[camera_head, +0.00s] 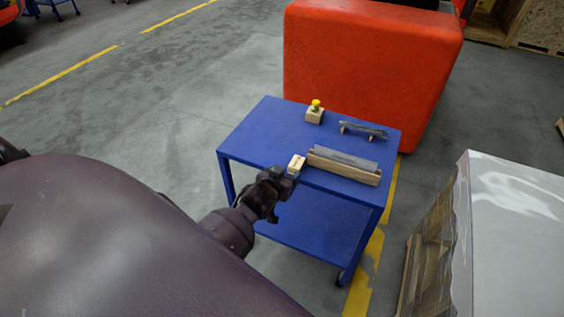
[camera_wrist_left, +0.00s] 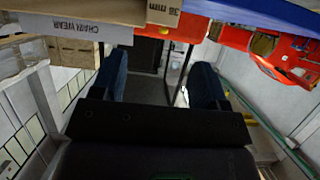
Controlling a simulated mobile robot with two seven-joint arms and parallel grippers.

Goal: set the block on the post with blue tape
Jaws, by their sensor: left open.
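A small pale wooden block (camera_head: 297,163) stands on the blue cart top near its front edge, left of a long wooden holder. In the left wrist view the block (camera_wrist_left: 164,12) shows at the top edge, marked "38 mm", partly cut off. My left gripper (camera_head: 286,175) is just in front of the block at the cart's near edge. In the wrist view its two dark blue fingers (camera_wrist_left: 159,72) are apart with nothing between them, and the block lies past their tips. I cannot make out a post with blue tape. My right gripper is out of view.
The long wooden holder (camera_head: 345,172) carries a grey plate, marked "CHAIN WEAR" in the wrist view (camera_wrist_left: 75,27). Behind are a metal piece on small supports (camera_head: 363,130) and a wooden block with a yellow knob (camera_head: 315,114). A large red body (camera_head: 365,75) stands behind the cart.

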